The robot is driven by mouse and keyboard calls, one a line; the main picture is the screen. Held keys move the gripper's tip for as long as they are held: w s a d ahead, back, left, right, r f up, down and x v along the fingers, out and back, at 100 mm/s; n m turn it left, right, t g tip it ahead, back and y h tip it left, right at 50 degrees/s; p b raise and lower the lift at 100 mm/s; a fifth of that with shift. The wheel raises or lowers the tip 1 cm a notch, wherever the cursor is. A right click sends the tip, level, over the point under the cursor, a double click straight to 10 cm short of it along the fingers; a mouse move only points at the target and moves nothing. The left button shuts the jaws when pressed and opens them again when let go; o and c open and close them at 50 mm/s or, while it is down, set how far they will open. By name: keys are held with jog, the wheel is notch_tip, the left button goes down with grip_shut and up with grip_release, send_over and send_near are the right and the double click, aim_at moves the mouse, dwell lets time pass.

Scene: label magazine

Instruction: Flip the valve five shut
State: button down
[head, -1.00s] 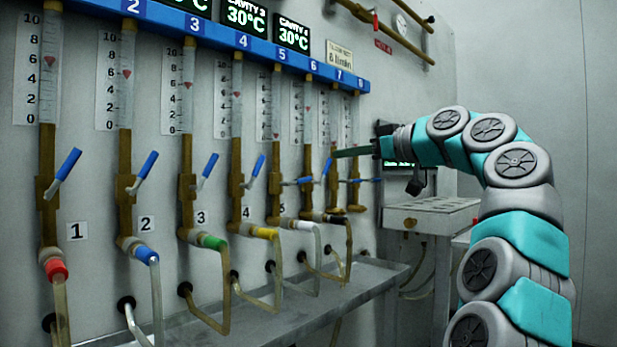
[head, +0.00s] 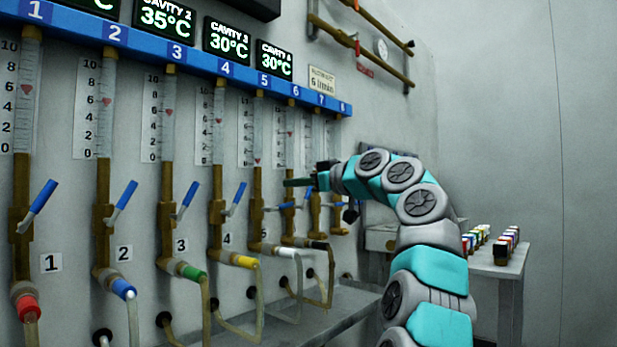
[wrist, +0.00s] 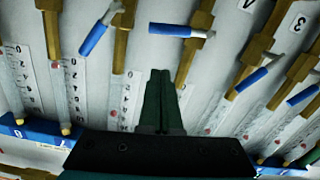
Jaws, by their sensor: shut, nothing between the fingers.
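Valve five's blue lever (head: 287,206) lies about level, pointing right from its brown pipe (head: 257,188) under number 5. In the wrist view, which shows the panel upside down, this lever (wrist: 170,30) lies crosswise just beyond the fingertips. My gripper (head: 288,183) is shut and empty, a little above the lever in the head view. In the wrist view its dark green fingers (wrist: 160,74) are together, and a small gap to the lever shows. Flow tube five's red float (head: 257,161) sits near the bottom of its scale.
Valve four's lever (head: 235,198) and valve six's lever (wrist: 95,38) stand tilted on either side. Hoses and a grey ledge (head: 345,310) lie below. A side table (head: 505,262) with small coloured items stands at right.

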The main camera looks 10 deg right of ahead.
aim_at(290, 206)
jog(key=f, duration=0.1)
jog(key=f+b, duration=0.1)
jog(key=f, duration=0.1)
jog(key=shift+w+d+f, duration=0.15)
jog(key=shift+w, duration=0.25)
jog(key=shift+w+d+f+m+b, duration=0.15)
jog(key=shift+f+m+b, duration=0.25)
jog(key=shift+f+m, duration=0.65)
